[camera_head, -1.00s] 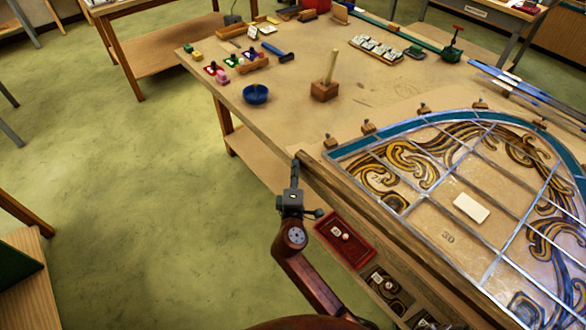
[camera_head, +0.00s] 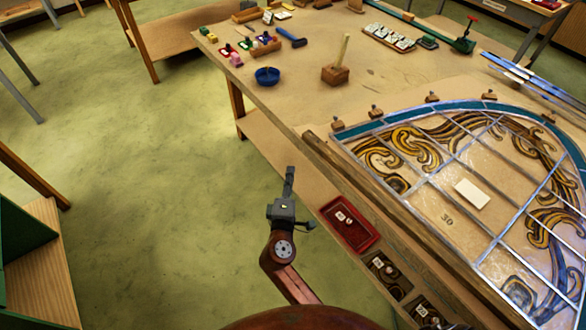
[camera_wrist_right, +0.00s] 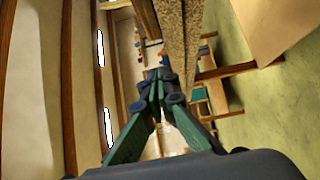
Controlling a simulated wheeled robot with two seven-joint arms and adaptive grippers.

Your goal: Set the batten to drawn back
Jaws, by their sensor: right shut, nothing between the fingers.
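The batten (camera_head: 345,172) is a long brown wooden strip along the bench's near-left edge. It runs beside the straight edge of the leaded panel (camera_head: 425,190), with a narrow strip of bench between them at the far end. My right gripper (camera_head: 289,172) is shut and empty. It is left of the batten, apart from it, and appears over the floor outside the bench edge. Its closed fingers also show in the right wrist view (camera_wrist_right: 160,85). I cannot pick out the batten surely in the wrist view. My left gripper is not in view.
A red tray (camera_head: 349,225) and several small dark trays line the near side of the bench. Wooden blocks (camera_head: 375,112) stand along the panel's curved edge.

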